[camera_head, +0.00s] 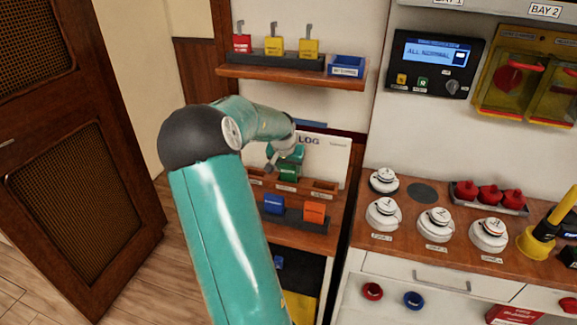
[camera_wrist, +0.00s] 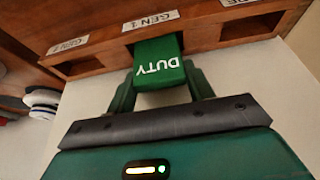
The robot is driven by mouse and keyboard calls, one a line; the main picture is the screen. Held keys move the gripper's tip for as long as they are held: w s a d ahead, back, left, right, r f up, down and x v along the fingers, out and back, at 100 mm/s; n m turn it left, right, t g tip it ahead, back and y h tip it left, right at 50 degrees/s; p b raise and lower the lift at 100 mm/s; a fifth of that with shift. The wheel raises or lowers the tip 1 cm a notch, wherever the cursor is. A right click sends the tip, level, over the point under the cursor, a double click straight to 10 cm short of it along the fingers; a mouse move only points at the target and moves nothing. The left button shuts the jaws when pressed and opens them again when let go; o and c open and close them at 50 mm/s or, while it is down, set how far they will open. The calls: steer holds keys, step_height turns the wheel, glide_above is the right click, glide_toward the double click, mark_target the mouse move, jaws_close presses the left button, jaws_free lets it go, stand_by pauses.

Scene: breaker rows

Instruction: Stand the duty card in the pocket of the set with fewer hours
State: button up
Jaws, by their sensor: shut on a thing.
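The green duty card (camera_head: 287,173), with white DUTY lettering, shows large in the wrist view (camera_wrist: 158,68). My gripper (camera_wrist: 160,88) is shut on it, one finger on each side. In the head view my gripper (camera_head: 285,152) is above the wooden pocket rack (camera_head: 300,197). The card's far end meets the rack at the middle pocket, beside the label that reads GEN 1 (camera_wrist: 147,22). I cannot tell how deep the card sits in that pocket. The pocket by the GEN 2 label (camera_wrist: 68,45) and the pocket at the other end look empty.
A white log board (camera_head: 325,157) stands behind the rack. Below, a dark holder (camera_head: 292,218) carries a blue card (camera_head: 273,204) and an orange card (camera_head: 314,211). A shelf (camera_head: 290,76) above holds red and yellow tags and a blue box. A counter with white domed devices lies right.

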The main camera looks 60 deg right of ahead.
steer(key=o, duration=1)
steer(key=shift+f, duration=0.1)
steer(key=shift+c, duration=0.2)
steer(key=v, duration=1.2)
steer(key=w+a+r+n+t+y, duration=0.25)
steer(key=w+a, duration=0.25)
steer(key=a, duration=0.9)
steer(key=w+a+r+n+t+y, duration=0.15)
steer(key=w+a+n, duration=0.3)
steer(key=a, duration=0.85)
steer(key=s+a+n, duration=0.4)
steer(key=a, duration=0.9)
steer(key=s+a+n, duration=0.5)
steer(key=a, duration=0.8)
steer(key=shift+s+r+t+y, duration=0.2)
steer(key=shift+r+t+y, duration=0.1)
steer(key=shift+r+t, duration=0.15)
